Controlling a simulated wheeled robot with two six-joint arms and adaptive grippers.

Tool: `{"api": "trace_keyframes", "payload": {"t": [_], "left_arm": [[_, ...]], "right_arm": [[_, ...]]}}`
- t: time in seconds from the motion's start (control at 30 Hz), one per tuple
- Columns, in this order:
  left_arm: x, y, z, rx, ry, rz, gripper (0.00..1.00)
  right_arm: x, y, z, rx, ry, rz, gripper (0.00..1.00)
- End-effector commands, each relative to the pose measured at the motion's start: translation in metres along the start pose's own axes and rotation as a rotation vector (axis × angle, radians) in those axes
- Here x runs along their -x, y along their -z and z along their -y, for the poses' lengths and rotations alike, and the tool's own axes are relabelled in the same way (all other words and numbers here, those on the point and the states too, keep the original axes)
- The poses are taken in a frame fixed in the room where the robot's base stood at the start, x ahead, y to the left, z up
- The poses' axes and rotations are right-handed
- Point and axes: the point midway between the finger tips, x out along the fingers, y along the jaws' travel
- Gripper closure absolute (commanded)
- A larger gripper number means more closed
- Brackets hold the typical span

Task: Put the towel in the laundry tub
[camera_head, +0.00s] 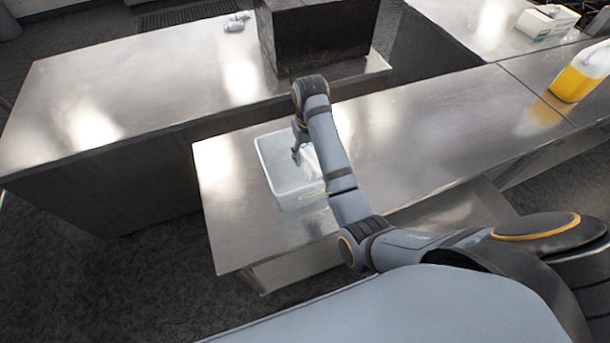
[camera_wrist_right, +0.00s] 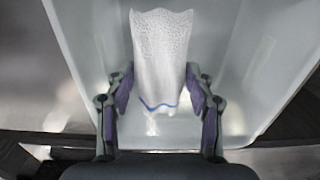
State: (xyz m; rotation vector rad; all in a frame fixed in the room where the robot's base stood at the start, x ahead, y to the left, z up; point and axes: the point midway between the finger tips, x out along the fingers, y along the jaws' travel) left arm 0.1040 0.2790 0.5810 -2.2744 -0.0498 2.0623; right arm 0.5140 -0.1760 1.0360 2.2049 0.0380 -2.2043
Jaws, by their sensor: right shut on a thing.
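A white towel (camera_wrist_right: 160,55) with a blue stripe is held between the two fingers of my right gripper (camera_wrist_right: 160,100) in the right wrist view. The laundry tub (camera_head: 276,170) is a pale, open, rectangular tub on the steel counter in the head view. My right gripper (camera_head: 297,154) is over the tub in the head view and shut on the towel, which shows as a small white patch (camera_head: 311,160) there. In the right wrist view the tub's pale walls (camera_wrist_right: 262,60) surround the towel. My arm hides part of the tub. My left gripper is not in view.
The steel counter (camera_head: 430,125) is clear to the right of the tub. A yellow-filled jug (camera_head: 578,80) and a white box (camera_head: 546,22) stand at the far right. A dark block (camera_head: 318,35) stands behind. A small white item (camera_head: 236,24) lies on the back table (camera_head: 130,85).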

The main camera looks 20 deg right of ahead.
Motion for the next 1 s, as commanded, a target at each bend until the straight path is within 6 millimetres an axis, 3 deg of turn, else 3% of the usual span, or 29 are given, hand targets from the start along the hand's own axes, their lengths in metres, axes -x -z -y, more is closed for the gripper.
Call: {"api": "trace_keyframes", "payload": {"t": [0.03,0.1,0.33,0.53,0.9,0.93,1.0], "left_arm": [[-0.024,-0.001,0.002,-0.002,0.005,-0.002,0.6],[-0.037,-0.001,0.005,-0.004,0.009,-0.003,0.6],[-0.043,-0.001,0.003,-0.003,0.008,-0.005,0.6],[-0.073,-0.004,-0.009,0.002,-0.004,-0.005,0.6],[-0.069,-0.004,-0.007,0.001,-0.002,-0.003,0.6],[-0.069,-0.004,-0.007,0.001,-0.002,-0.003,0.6],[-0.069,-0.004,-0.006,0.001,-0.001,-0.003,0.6]], "right_arm": [[-0.024,0.0,0.0,0.0,0.0,0.001,0.8],[-0.038,0.0,0.0,0.0,0.0,0.0,0.8],[-0.044,0.0,0.0,0.0,0.0,0.0,0.8],[-0.078,0.0,0.0,0.0,0.0,0.001,0.8],[-0.078,0.0,0.0,0.0,-0.001,0.002,0.8],[-0.079,0.0,0.0,0.0,-0.001,0.001,0.45],[-0.079,0.0,0.0,0.0,0.0,0.001,0.35]]}}
